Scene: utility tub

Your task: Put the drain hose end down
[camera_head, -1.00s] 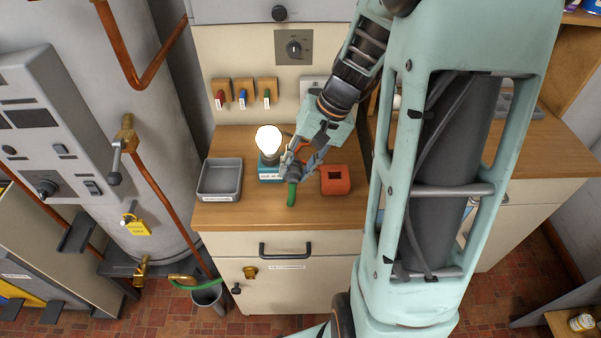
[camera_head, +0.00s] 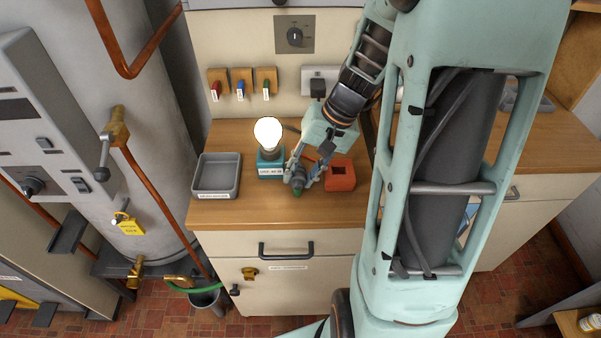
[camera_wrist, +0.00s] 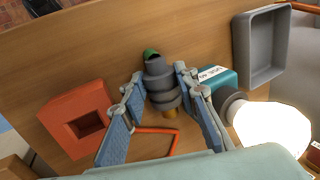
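The drain hose end (camera_head: 297,180) is a grey ribbed piece with a green tip, on or just above the wooden worktop between the teal block and the orange block. In the wrist view the hose end (camera_wrist: 162,85) lies between the fingertips, with a brass-coloured part at its near end. My gripper (camera_head: 304,178) is around it from above. In the wrist view the two blue-padded fingers (camera_wrist: 160,90) are spread, with a gap visible on the left; the right finger is very close to it. Contact with the worktop is hard to tell.
A teal block (camera_head: 270,170) with a glowing bulb (camera_head: 268,133) stands left of my gripper, an orange block (camera_head: 340,184) right. A grey tray (camera_head: 217,194) is farther left. A thin orange bent piece (camera_wrist: 157,129) lies near the fingers. The worktop front is clear.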

